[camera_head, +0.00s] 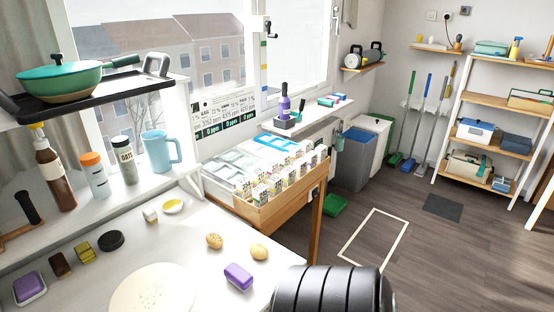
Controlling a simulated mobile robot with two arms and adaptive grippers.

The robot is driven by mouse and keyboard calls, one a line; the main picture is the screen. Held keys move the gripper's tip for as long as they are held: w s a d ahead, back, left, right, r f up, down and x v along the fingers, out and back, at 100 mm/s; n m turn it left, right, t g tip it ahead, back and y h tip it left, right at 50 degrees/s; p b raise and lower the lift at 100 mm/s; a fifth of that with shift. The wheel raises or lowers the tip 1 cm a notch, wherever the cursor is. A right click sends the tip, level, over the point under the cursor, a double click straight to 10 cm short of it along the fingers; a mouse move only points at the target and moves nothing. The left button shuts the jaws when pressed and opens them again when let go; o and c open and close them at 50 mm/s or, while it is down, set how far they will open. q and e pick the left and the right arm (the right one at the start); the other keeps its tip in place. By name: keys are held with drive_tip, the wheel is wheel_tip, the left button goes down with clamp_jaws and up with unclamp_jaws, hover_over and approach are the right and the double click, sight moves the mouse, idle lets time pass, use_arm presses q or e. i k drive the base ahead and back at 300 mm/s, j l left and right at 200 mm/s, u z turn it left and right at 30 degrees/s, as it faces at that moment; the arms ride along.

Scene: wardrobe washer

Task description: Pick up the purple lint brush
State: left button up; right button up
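A small upright purple object with a dark top (284,104) stands on a dark block on the small white shelf below the window. It may be the lint brush, but it is too small to be sure. Two other purple things lie on the white table at the front: a purple block (238,276) and a purple-topped piece with a pale base (29,287) at the far left. Neither of my grippers shows. Only a black ribbed part of mine enters at the bottom.
The small white shelf (302,117) also holds blue and red items. A wooden crate of cartons (252,200) stands below it. Bottles and a blue mug (159,151) stand on the sill. Bins and a shelf rack are farther back. Floor at right is mostly clear.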

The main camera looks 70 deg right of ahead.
sight(234, 274)
drive_tip(key=z, duration=1.9)
